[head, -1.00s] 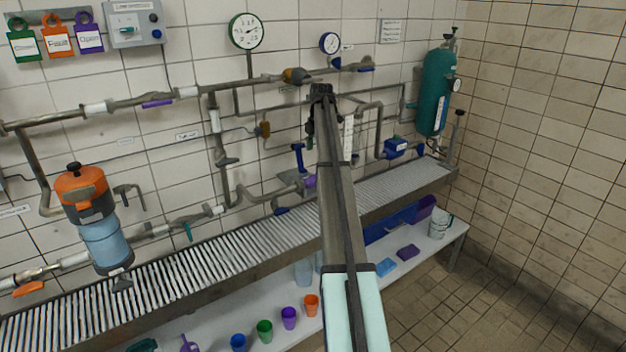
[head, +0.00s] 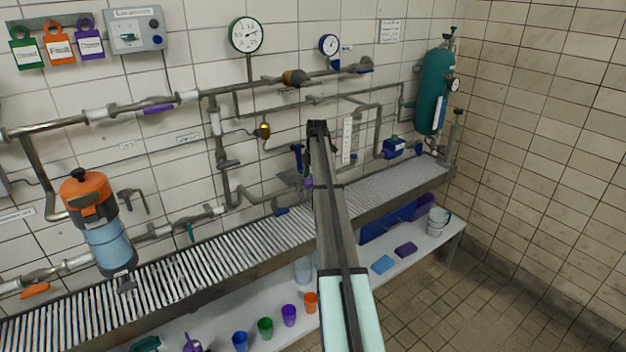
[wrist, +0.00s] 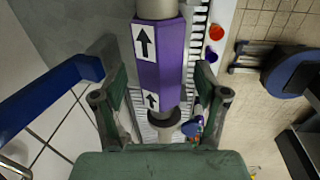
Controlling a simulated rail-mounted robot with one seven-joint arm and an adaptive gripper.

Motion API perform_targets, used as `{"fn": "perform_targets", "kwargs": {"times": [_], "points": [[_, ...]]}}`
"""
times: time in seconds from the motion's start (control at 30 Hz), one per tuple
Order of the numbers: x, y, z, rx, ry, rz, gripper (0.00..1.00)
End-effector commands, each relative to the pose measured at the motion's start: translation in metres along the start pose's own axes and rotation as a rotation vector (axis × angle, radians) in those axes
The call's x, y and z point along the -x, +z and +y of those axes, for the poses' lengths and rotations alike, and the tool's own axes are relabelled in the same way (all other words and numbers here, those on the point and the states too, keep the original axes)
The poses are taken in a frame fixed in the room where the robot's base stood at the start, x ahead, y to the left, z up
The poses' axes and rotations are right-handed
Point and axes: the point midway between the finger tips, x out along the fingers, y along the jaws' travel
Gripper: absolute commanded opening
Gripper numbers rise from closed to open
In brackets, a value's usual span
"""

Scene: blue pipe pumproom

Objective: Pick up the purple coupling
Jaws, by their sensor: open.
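The purple coupling (wrist: 172,62) is a faceted purple sleeve with white labels bearing black arrows, set on a grey pipe in the wrist view. In the head view only a small purple part of it (head: 309,183) shows beside my arm. My gripper (wrist: 158,78) is open, with one finger to the left and one to the right of the coupling. The fingers appear apart from it; how far the coupling lies beyond the fingertips is hard to tell. In the head view the fingertips are hidden behind my arm.
A blue lever (wrist: 45,98) lies just left of the left finger; it also shows in the head view (head: 297,157). A slatted grey shelf (head: 225,262) runs below the pipes. Several cups, including an orange one (head: 310,302), stand on the lower bench.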

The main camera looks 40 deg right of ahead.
Motion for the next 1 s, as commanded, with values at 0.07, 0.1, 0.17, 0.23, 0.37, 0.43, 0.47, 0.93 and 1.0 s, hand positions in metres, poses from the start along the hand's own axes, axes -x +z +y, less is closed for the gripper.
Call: {"fn": "perform_targets", "kwargs": {"times": [0.07, 0.1, 0.17, 0.23, 0.37, 0.43, 0.47, 0.93, 1.0], "points": [[-0.007, 0.0, 0.0, 0.0, 0.0, 0.0, 0.73], [-0.009, 0.0, 0.0, 0.0, 0.0, 0.0, 0.73], [-0.011, 0.0, 0.0, 0.0, 0.001, -0.001, 0.73], [-0.011, 0.0, 0.0, 0.0, 0.001, -0.001, 0.73], [-0.011, 0.0, 0.0, 0.0, 0.001, -0.001, 0.59], [-0.011, 0.0, 0.0, 0.0, 0.001, -0.001, 0.34], [-0.011, 0.0, 0.0, 0.0, 0.001, 0.0, 0.23], [-0.005, 0.001, 0.001, 0.0, 0.002, -0.001, 0.0], [0.001, 0.001, 0.002, 0.0, 0.002, -0.002, 0.0]]}}
